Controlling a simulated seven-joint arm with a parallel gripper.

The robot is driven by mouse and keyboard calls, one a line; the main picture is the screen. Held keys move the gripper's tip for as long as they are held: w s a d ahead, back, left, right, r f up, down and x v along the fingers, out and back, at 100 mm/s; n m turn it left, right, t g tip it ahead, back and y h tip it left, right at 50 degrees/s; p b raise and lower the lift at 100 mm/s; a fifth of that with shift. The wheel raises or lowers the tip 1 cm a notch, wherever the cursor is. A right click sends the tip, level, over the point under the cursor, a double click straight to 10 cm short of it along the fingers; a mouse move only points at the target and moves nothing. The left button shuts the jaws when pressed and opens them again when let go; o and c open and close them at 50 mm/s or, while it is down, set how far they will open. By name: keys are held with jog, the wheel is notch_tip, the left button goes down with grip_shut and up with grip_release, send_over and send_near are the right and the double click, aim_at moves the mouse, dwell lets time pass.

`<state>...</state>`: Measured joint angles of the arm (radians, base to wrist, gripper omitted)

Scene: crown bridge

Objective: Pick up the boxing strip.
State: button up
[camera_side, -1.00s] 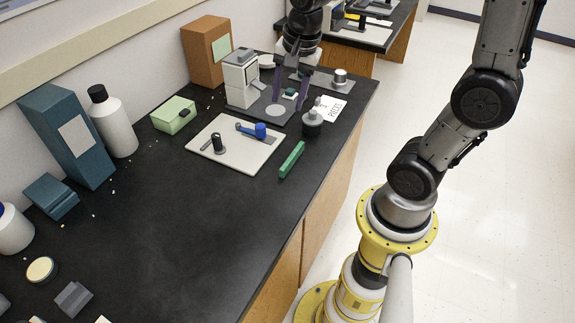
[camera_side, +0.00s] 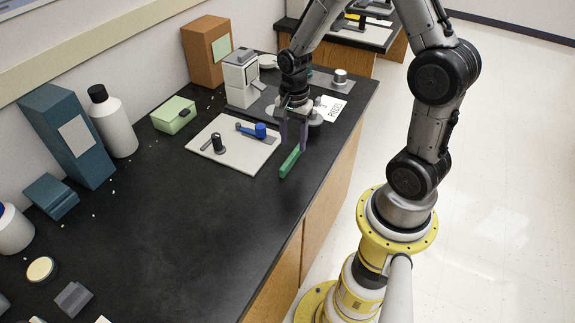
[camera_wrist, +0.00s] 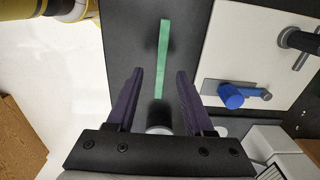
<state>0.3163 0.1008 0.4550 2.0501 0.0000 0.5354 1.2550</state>
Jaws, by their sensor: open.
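The boxing strip (camera_side: 290,162) is a long thin green bar lying on the black bench, just right of the white board. In the wrist view the strip (camera_wrist: 163,57) runs up the picture, its near end in the space between my fingers. My gripper (camera_side: 294,141) is open, its two purple fingers pointing down over the far end of the strip. In the wrist view my gripper (camera_wrist: 158,82) has the fingers on either side of the strip's line, apart from it. I cannot tell the exact height of the fingertips over the bench.
The white board (camera_side: 232,158) holds a blue-headed tool (camera_side: 259,131) and a black-topped piece (camera_side: 218,143) close to the strip's left. A grey-and-white device (camera_side: 242,77) stands behind. The bench edge lies close on the right. The front middle of the bench (camera_side: 190,230) is clear.

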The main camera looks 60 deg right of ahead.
aim_at(291, 157)
jog(key=shift+w+a+f, duration=0.1)
jog(key=shift+a+f, duration=0.1)
jog(key=shift+f, duration=1.15)
jog(key=shift+a+f, duration=0.15)
jog(key=shift+f, duration=1.15)
grip_shut()
